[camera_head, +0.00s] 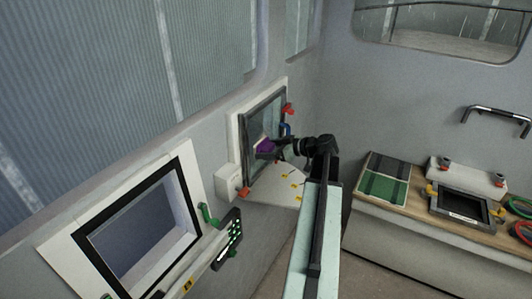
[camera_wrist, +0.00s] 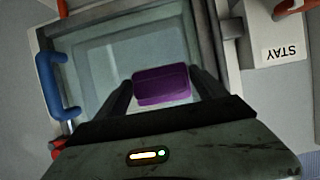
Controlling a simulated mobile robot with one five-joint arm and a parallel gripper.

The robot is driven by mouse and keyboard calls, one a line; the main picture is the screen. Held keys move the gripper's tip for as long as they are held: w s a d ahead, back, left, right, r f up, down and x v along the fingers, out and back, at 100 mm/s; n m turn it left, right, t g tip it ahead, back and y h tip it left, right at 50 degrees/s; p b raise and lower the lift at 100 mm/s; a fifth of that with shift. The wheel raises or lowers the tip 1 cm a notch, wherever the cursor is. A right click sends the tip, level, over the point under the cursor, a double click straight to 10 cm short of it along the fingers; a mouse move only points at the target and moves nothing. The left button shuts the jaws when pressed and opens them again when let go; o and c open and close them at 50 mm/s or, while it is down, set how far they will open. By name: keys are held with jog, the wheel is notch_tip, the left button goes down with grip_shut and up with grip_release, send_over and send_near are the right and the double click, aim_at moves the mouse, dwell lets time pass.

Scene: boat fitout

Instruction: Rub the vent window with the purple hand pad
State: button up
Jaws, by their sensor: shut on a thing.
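The purple hand pad (camera_wrist: 162,85) is held between the two fingers of my gripper (camera_wrist: 165,92) in the wrist view. In the head view the pad (camera_head: 265,145) shows small and dark purple in front of the vent window, at the end of my gripper (camera_head: 277,147). The vent window (camera_head: 252,125) is a framed pane on the left wall. In the wrist view its pane (camera_wrist: 105,62) fills the space behind the pad. I cannot tell whether the pad touches the glass. A blue handle (camera_wrist: 52,84) sits on the frame's left in the wrist view.
A white box marked STAY (camera_wrist: 277,45) is beside the window frame. Red catches (camera_head: 288,109) sit at the frame. A pale shelf (camera_head: 272,186) juts out below. A larger hatch (camera_head: 145,235) is at front left. A counter (camera_head: 375,212) with a green mat stands right.

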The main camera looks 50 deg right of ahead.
aim_at(263, 150)
jog(key=shift+w+d, duration=0.4)
jog(key=shift+d, duration=1.1)
jog(key=shift+w+d, duration=0.45)
jog(key=shift+d, duration=1.1)
jog(key=shift+w+d, duration=0.4)
jog(key=shift+d, duration=1.1)
jog(key=shift+a+r+p, duration=0.1)
jog(key=shift+r+p, duration=0.75)
jog(key=shift+r, duration=0.05)
jog(key=shift+s+a+f, duration=0.1)
jog(key=shift+s+a, duration=0.4)
jog(key=shift+a, duration=1.45)
jog(key=shift+s+a+r, duration=0.1)
jog(key=shift+s+a, duration=0.4)
jog(key=shift+a, duration=1.45)
jog(key=shift+s+a+f, duration=0.1)
jog(key=shift+s+a, duration=0.4)
jog(key=shift+a, duration=1.45)
jog(key=shift+r+p, duration=0.75)
jog(key=shift+r, duration=0.15)
jog(key=w+d, duration=0.2)
jog(key=d, duration=0.6)
jog(key=shift+f, duration=0.15)
jog(key=shift+w+d, duration=0.3)
jog(key=shift+d, duration=0.65)
jog(key=shift+w+d, duration=0.25)
jog(key=shift+d, duration=0.7)
jog(key=shift+s, duration=0.15)
